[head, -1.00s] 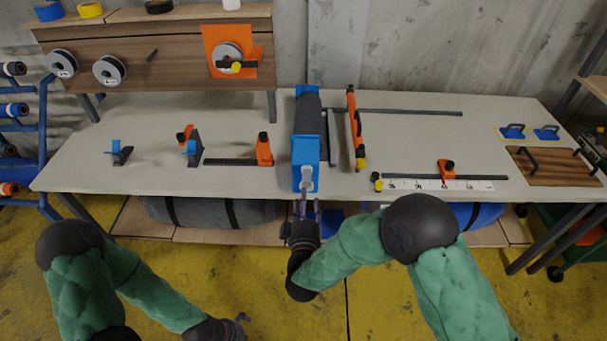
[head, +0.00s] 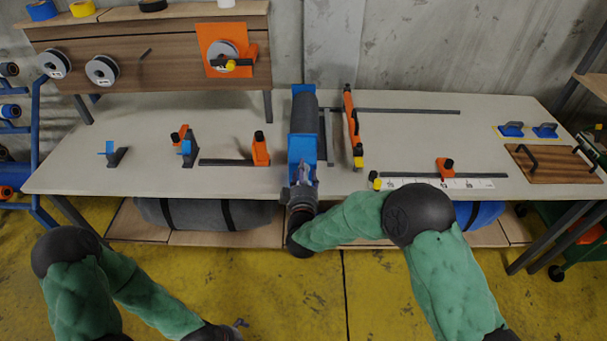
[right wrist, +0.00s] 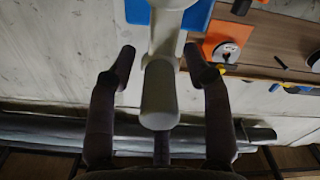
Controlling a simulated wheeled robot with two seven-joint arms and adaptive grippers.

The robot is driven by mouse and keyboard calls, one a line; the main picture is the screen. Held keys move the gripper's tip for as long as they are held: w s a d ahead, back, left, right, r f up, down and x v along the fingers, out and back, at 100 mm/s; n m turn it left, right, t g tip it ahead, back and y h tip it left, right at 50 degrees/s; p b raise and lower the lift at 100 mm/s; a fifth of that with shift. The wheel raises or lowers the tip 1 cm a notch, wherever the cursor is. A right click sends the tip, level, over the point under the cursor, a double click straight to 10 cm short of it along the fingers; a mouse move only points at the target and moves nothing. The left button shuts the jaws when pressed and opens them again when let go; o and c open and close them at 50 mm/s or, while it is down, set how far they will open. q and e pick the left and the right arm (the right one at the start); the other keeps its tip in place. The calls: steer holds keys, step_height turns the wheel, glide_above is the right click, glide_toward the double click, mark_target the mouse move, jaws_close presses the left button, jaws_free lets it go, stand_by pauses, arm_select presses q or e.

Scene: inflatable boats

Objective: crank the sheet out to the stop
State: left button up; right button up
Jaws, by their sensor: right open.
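A dark roll (head: 304,115) lies in a blue stand (head: 302,147) at the middle of the bench. In the right wrist view its pale crank handle (right wrist: 159,95) points toward the camera, between the two fingers of my right gripper (right wrist: 158,58). The fingers are apart, with a visible gap on each side of the handle. In the head view my right gripper (head: 302,178) covers the crank at the bench's front edge. An orange stop (head: 445,167) with a black knob sits on a rail, right of the roll. My left gripper (head: 238,325) hangs low, away from the bench; its jaws are too small to read.
An orange crossbar (head: 353,130) stands right of the roll. A white ruler (head: 465,183) lies along the front edge. An orange clamp (head: 261,150) is on the left. A wooden board with handles (head: 540,168) lies far right. The bench's left front is clear.

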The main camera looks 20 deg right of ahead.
jaws_close()
steer(key=shift+d, duration=0.1)
